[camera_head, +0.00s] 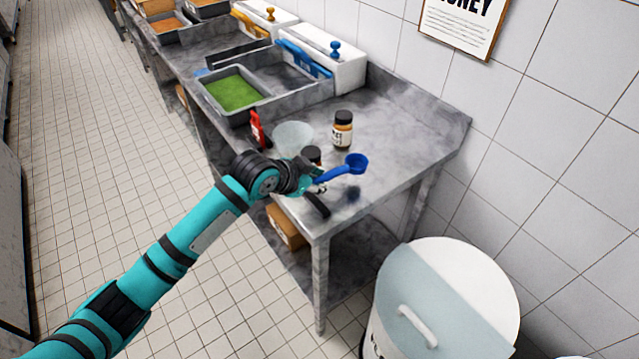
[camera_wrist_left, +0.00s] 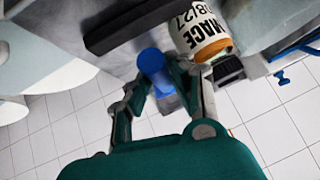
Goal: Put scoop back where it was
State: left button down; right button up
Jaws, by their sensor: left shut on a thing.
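My left gripper (camera_head: 314,184) is shut on the handle of a blue scoop (camera_head: 357,163). It holds the scoop above the near right part of the steel table, with the cup pointing right and a dark shadow on the tabletop below. In the left wrist view, the scoop (camera_wrist_left: 152,62) shows between the fingers of the gripper (camera_wrist_left: 165,92). My right gripper is not in view.
A dark-lidded jar (camera_head: 312,153) is partly hidden behind the gripper; another jar (camera_head: 342,131) stands farther back. A clear bowl (camera_head: 291,136), red bottle (camera_head: 257,128) and black bar (camera_head: 317,204) are nearby. The table's right part (camera_head: 415,120) is clear. A white bin (camera_head: 470,280) stands beside it.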

pick_arm(q)
jog(key=shift+w+d+f, duration=0.2)
jog(key=shift+w+d, duration=0.1)
jog(key=shift+w, duration=0.2)
jog(key=shift+f+p, duration=0.5)
jog(key=shift+f, duration=1.2)
jog(key=c, duration=1.4)
grip_release()
jog(key=shift+c, duration=0.2)
jog(key=shift+r, duration=0.1)
jog(key=b+v, duration=0.1)
jog(key=v, duration=1.1)
jog(key=shift+s, duration=0.15)
